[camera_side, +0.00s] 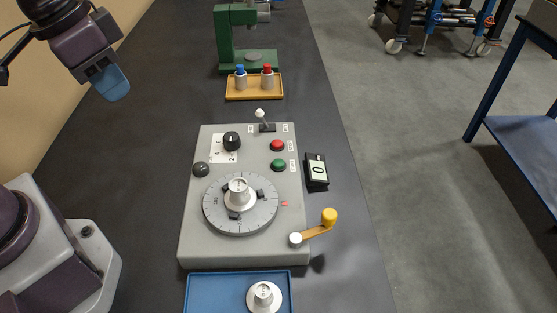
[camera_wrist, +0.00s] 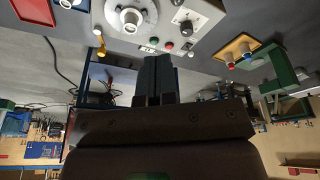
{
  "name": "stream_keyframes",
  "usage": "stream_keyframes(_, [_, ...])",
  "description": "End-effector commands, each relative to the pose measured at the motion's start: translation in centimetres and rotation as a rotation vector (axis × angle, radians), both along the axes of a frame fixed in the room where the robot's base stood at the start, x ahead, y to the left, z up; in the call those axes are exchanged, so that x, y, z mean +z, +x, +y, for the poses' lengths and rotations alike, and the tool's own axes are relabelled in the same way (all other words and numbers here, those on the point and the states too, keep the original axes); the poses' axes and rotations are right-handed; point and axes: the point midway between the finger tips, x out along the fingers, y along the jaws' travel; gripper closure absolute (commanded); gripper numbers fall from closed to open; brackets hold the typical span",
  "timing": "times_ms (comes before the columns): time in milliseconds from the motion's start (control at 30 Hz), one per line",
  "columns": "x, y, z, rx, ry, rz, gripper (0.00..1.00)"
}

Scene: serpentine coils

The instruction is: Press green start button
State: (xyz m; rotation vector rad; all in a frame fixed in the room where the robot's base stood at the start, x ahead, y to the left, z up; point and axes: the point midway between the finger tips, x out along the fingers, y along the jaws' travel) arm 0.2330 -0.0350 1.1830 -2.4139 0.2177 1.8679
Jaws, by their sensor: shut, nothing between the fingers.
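The green button (camera_side: 278,165) sits on the right part of the grey machine panel (camera_side: 190,240), just below a red button (camera_side: 277,145). In the wrist view the green button (camera_wrist: 169,46) is near the top middle, just beyond my fingertips in the picture. My gripper (camera_side: 116,88) is at the upper left in the side view, raised and well to the left of the panel. Its fingers are shut and empty, with blue tips. In the wrist view my gripper (camera_wrist: 158,58) points toward the panel. It touches nothing.
The panel also carries a black knob (camera_side: 231,141), a white-tipped lever (camera_side: 260,113), a round dial (camera_side: 212,216) and a yellow-handled crank (camera_side: 329,216). A counter box (camera_side: 317,171) stands to the right. A tray with two bottles (camera_side: 254,97) and a green press (camera_side: 224,40) are behind. A blue tray (camera_side: 205,292) is in front.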

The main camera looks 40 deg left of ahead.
Motion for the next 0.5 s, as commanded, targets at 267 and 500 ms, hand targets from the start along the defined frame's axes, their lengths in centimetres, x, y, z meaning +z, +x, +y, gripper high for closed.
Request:
stream_keyframes(267, [-5.8, 6.2, -3.5, -0.174, 0.052, 0.016, 1.00])
stream_keyframes(500, [-11.7, 11.8, -6.5, -0.361, 0.142, -0.090, 1.00])
